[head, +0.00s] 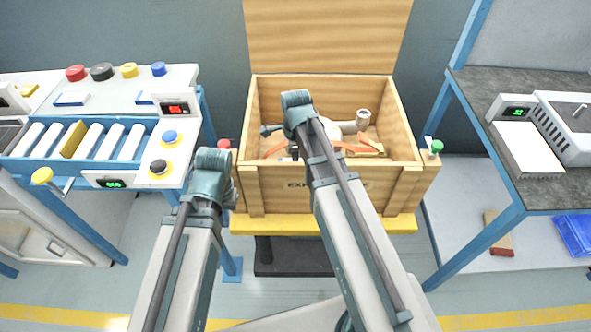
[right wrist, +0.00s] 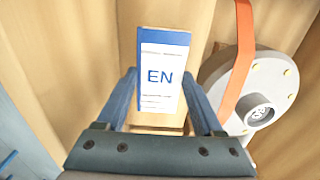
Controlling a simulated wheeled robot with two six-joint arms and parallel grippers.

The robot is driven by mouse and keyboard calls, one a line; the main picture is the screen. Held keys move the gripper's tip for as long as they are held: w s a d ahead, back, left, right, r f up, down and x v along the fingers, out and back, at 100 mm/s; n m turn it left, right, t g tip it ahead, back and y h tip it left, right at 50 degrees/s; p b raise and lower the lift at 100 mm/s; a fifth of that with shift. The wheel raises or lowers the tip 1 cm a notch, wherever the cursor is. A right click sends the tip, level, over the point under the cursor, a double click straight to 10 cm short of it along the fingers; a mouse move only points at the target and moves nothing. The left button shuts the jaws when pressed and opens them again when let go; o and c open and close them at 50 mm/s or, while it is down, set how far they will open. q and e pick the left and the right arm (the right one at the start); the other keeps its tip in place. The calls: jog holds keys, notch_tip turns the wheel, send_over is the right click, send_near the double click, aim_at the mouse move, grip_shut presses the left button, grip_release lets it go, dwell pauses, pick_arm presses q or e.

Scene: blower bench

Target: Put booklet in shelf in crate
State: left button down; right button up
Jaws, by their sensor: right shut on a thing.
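The booklet (right wrist: 163,75) is white and blue with "EN" on its face. In the right wrist view it stands between the fingers of my right gripper (right wrist: 160,84), which is shut on it. The open wooden crate (head: 390,195) stands in the middle of the head view, and my right arm reaches into it. The booklet cannot be made out in the head view. My left gripper (head: 231,194) is low beside the crate's left front corner, mostly behind its own arm; its fingers do not show clearly. I cannot pick out the shelf for sure.
A grey round blower (right wrist: 265,88) with an orange strap (right wrist: 242,55) lies right of the booklet inside the crate. The crate's lid (head: 328,35) stands open at the back. A roller bench (head: 130,180) is left; a grey-topped bench (head: 535,190) is right.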

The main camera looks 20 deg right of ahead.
jog(key=shift+f+b, duration=1)
jog(key=shift+f, duration=0.4)
jog(key=shift+f, duration=0.15)
jog(key=o, duration=1.4)
notch_tip(320, 180, up, 12)
jog(key=p, duration=1.2)
jog(key=shift+r, duration=0.2)
jog(key=shift+r, duration=0.1)
